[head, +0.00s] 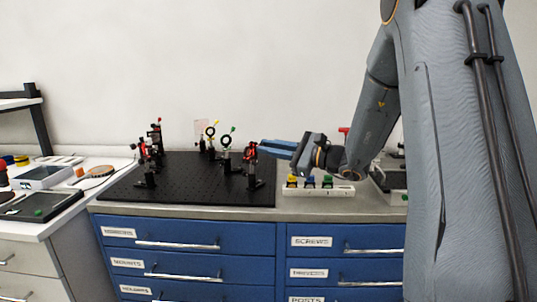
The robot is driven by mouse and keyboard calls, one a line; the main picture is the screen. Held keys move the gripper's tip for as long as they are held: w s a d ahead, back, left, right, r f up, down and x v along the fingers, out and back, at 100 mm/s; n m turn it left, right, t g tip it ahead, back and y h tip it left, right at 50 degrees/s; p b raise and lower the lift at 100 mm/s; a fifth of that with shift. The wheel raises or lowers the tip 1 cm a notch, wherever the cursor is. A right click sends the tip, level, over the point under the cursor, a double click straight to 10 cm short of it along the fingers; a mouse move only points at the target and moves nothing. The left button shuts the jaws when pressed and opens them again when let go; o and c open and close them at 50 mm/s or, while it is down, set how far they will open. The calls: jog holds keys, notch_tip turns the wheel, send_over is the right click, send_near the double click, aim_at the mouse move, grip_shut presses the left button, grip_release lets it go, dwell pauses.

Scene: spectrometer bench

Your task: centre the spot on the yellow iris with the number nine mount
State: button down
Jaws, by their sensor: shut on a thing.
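The yellow iris (211,133) is a small dark ring with a yellow lever, upright on a post toward the back of the black breadboard. A red-and-black mount (250,151) stands at the breadboard's right side. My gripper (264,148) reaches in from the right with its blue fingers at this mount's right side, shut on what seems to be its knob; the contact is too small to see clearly. Two more red-and-black mounts, a rear one (156,131) and a front one (144,151), stand at the left. No mount numbers are readable, and I cannot make out a spot on the iris.
A green-levered iris (226,141) stands between the yellow iris and the right mount. A pale card (201,128) stands behind. A white holder (318,188) with coloured pieces lies right of the breadboard (190,191). The breadboard's front middle is mostly clear.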

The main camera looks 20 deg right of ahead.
jog(key=c, duration=1.7)
grip_release()
jog(key=shift+c, duration=0.2)
jog(key=b+v, duration=0.1)
jog(key=v, duration=0.6)
jog(key=shift+s+d, duration=0.3)
